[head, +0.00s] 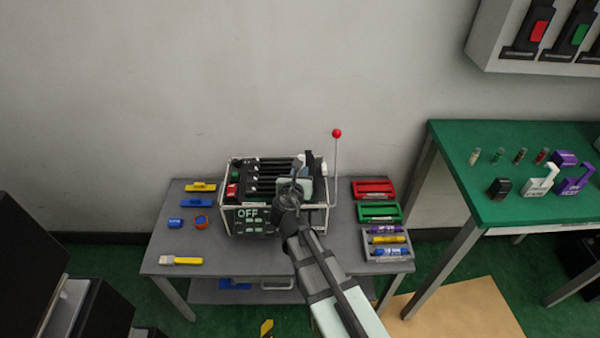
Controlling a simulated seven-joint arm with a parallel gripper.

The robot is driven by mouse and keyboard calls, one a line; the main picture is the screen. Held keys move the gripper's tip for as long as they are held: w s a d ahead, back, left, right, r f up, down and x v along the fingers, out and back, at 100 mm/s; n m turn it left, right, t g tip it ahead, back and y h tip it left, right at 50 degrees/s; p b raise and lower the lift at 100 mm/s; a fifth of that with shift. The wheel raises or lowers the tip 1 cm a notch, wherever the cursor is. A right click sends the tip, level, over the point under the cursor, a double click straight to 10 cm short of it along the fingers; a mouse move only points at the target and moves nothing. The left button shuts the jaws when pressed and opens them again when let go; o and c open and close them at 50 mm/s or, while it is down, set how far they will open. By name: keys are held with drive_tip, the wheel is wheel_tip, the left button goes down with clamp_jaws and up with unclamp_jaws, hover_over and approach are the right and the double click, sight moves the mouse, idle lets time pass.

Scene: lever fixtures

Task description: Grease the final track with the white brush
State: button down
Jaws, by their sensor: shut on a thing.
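The lever fixture (250,222) is a framed box on the grey table, with "OFF" on its front. Several dark parallel tracks (268,176) run across its top, with small white marks along them. My gripper (298,172) is over the right end of the tracks, and my wrist covers much of that side. It is shut on a small white piece (299,160), which looks like the white brush. Its tip, and whether it touches a track, cannot be made out.
A red-knobbed lever (337,134) stands upright at the fixture's right. A yellow brush (182,261) lies front left. Red (374,189) and green (379,211) trays and a grey tray of tubes (372,258) stand right. A green table (510,210) is further right.

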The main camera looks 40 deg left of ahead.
wheel_tip(320, 180, up, 8)
idle(1.1)
